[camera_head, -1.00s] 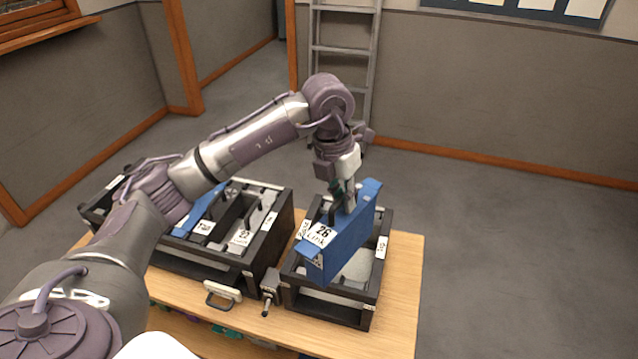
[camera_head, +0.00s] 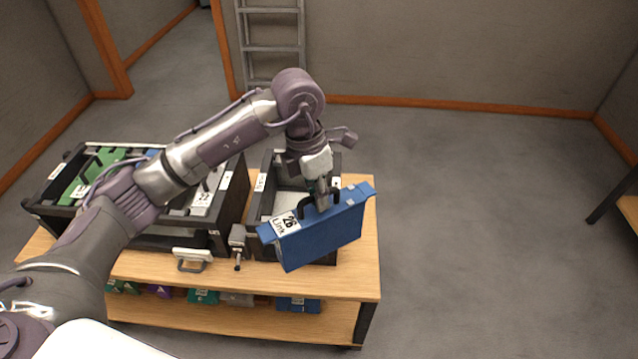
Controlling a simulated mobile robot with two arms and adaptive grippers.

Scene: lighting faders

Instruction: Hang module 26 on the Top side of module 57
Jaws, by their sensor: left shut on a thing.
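Module 26 is a blue flat box (camera_head: 325,239) with a white label reading "26 Link" and a dark handle on top. My left gripper (camera_head: 322,198) is shut on its handle and holds it, slightly tilted, above the front right part of the small black open case. My right gripper is not in view. I cannot make out a module labelled 57 in the head view.
The small black case (camera_head: 262,180) stands on a wooden table (camera_head: 345,282). A larger black case (camera_head: 230,222) with green, blue and white modules stands to its left. Several coloured modules lie on the lower shelf (camera_head: 225,314). Open floor lies right of the table.

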